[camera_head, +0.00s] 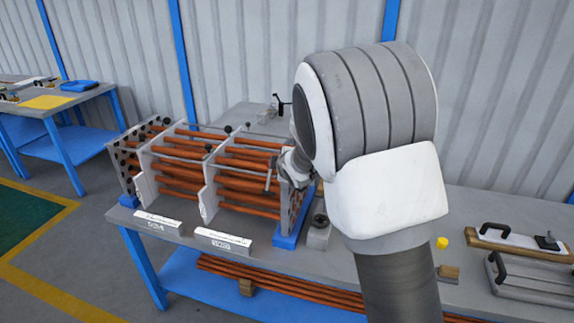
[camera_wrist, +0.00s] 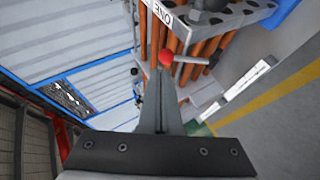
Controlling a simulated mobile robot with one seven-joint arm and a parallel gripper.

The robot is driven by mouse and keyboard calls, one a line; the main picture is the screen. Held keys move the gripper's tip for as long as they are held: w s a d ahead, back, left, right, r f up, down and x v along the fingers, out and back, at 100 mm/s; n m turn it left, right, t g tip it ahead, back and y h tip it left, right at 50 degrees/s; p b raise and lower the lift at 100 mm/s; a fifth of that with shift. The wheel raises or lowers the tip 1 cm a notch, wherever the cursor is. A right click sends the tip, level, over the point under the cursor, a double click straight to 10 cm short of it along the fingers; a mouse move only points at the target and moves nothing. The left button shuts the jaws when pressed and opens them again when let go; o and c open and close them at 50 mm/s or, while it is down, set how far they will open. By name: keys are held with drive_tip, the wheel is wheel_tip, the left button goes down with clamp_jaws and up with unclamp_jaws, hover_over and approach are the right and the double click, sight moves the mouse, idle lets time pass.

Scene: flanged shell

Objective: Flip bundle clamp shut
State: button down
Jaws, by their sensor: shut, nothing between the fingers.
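The tube bundle (camera_head: 240,190) of copper-coloured rods lies on the bench, held in upright grey plates. In the wrist view its rods (camera_wrist: 200,46) run behind a perforated end plate (camera_wrist: 235,17). A lever with a red ball knob (camera_wrist: 166,57) and a grey rod (camera_wrist: 190,60) is just beyond my fingertips; whether they touch it I cannot tell. I take it to be part of the clamp; its latch is not clear. My gripper (camera_wrist: 161,72) is shut and empty. In the head view my gripper (camera_head: 288,165) is at the bundle's right end, partly hidden by my arm.
The bench top (camera_head: 375,265) holds two labelled blocks, one of them a white-faced plate (camera_head: 222,239), near its front edge. A yellow knob (camera_head: 441,243) and handled trays (camera_head: 525,275) are at right. A second blue bench (camera_head: 60,110) stands at far left.

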drive_tip(key=b+v, duration=0.1)
drive_tip(key=v, duration=0.6)
drive_tip(key=shift+s+r, duration=0.2)
drive_tip(key=shift+r, duration=0.25)
drive_tip(key=shift+d, duration=0.15)
drive_tip(key=s+d+r+m+g+h, duration=0.1)
drive_tip(key=s+d+r+m+g, duration=0.1)
drive_tip(key=s+d+m, duration=0.45)
drive_tip(key=s+d+r+m+g+h, duration=0.1)
drive_tip(key=s+d+r+m, duration=0.2)
drive_tip(key=s, duration=0.6)
drive_tip(key=s+d+f+m+g, duration=0.1)
drive_tip(key=s+m+g, duration=0.2)
drive_tip(key=s, duration=1.5)
drive_tip(key=m, duration=0.4)
drive_tip(key=shift+s+f+h, duration=0.3)
drive_tip(key=shift+f, duration=0.1)
